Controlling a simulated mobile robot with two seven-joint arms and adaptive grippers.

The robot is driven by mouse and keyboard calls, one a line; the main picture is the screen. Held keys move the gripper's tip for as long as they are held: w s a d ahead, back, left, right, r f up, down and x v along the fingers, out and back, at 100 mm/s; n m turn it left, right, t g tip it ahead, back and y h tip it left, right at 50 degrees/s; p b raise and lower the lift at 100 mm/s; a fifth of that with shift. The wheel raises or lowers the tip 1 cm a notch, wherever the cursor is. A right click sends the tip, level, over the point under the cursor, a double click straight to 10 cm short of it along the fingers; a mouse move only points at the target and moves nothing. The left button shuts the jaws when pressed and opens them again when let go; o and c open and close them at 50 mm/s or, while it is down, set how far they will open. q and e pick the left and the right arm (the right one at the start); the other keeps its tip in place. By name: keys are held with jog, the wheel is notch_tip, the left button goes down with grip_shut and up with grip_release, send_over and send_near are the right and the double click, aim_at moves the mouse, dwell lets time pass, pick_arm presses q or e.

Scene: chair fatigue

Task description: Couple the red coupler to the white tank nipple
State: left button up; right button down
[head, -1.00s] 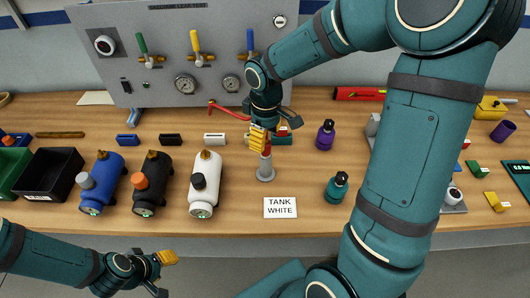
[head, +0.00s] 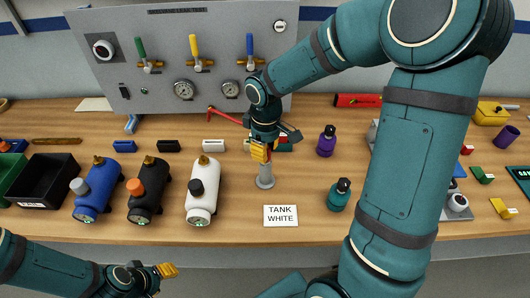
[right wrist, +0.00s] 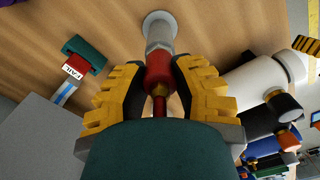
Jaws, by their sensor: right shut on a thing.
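The red coupler (right wrist: 158,68) is between the yellow fingers of my right gripper (right wrist: 160,85), which is shut on it. In the head view this gripper (head: 261,152) hides most of the coupler. The coupler's far end meets a grey post on a round foot (head: 265,180); I cannot tell whether it is still seated there. The white tank (head: 201,197) lies left of the post, with a brass nipple (head: 203,160) at its far end and a black knob on top. My left gripper (head: 163,271) is at the lower left, off the table, its fingers partly hidden.
Black (head: 148,192) and blue (head: 98,192) tanks lie left of the white one. A "TANK WHITE" card (head: 280,216) lies in front of the post. Purple (head: 326,141) and teal (head: 339,194) bottles stand to its right. A grey gauge panel (head: 180,55) stands behind.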

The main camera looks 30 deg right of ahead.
jog(key=shift+r, duration=0.1)
jog(key=shift+r+p, duration=1.3)
jog(key=shift+r, duration=0.25)
jog(key=shift+r+p, duration=1.55)
jog(key=shift+r, duration=0.45)
